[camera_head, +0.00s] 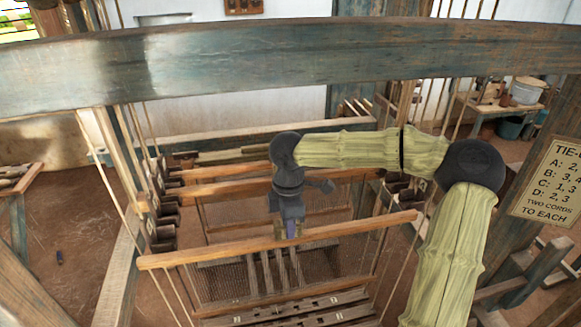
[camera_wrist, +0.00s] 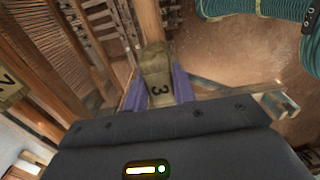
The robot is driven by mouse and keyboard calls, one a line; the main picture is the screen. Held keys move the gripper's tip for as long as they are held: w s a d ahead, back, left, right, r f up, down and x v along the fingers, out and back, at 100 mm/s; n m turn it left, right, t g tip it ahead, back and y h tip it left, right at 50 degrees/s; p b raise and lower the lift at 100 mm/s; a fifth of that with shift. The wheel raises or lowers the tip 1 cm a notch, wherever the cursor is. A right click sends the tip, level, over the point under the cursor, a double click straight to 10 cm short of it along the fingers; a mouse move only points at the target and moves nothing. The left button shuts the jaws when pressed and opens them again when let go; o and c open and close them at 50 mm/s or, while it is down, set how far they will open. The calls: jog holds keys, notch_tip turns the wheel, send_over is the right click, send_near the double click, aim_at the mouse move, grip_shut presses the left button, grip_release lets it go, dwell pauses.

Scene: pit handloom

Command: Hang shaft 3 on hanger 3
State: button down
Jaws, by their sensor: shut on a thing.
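My gripper (camera_head: 291,228) is shut on a tan block marked 3 (camera_wrist: 158,78), which sits between its purple fingers in the wrist view. In the head view my gripper comes down on the middle of a wooden shaft bar (camera_head: 215,251), taken to be shaft 3. The bar spans the loom, with heddles and a lower bar (camera_head: 340,289) below it. Its left end is lower in the picture. Dark hanger blocks stand in rows at the left (camera_head: 163,232) and right (camera_head: 398,184). I cannot read which is hanger 3, or tell whether the bar touches one.
Another shaft bar (camera_head: 235,187) lies behind. A thick beam (camera_head: 270,62) crosses above. Cords hang on both sides. Numbered treadles (camera_head: 290,314) lie low in front. A tie-up sign (camera_head: 553,180) stands at the right. A tag marked 2 (camera_wrist: 10,88) shows in the wrist view.

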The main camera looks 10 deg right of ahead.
jog(key=d+r, duration=0.2)
jog(key=r, duration=0.1)
jog(key=d+r, duration=0.1)
jog(key=r, duration=0.1)
jog(key=shift+w+d+r, duration=0.15)
jog(key=shift+d+r, duration=0.1)
jog(key=shift+d, duration=0.1)
